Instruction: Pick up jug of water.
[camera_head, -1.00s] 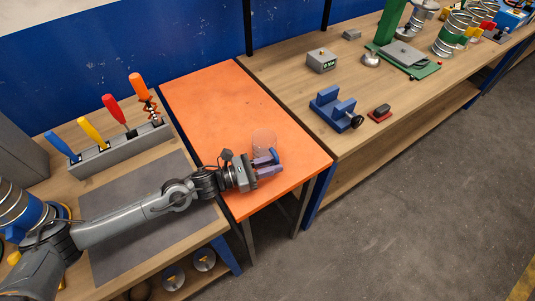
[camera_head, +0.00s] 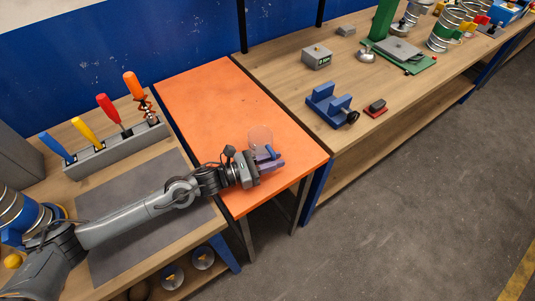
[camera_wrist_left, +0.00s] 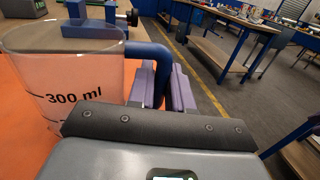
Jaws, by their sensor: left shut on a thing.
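The jug is a clear measuring jug (camera_head: 261,136) with a blue handle, on or just over the orange table. It fills the left of the left wrist view (camera_wrist_left: 70,85), where a "300 ml" mark shows. Its blue handle (camera_wrist_left: 148,52) runs down to between my purple fingers. My left gripper (camera_head: 271,163) is shut on the handle, at the jug's near side; the fingers also show in the wrist view (camera_wrist_left: 165,88). The jug looks upright. I cannot tell whether its base touches the table or how much water is inside. My right gripper is not in view.
The orange table (camera_head: 205,100) is otherwise clear. A grey rack (camera_head: 115,148) of colored-handled tools stands on the left bench. A blue vise-like block (camera_head: 328,105) and a grey box (camera_head: 317,58) sit on the right bench. Open floor lies at right.

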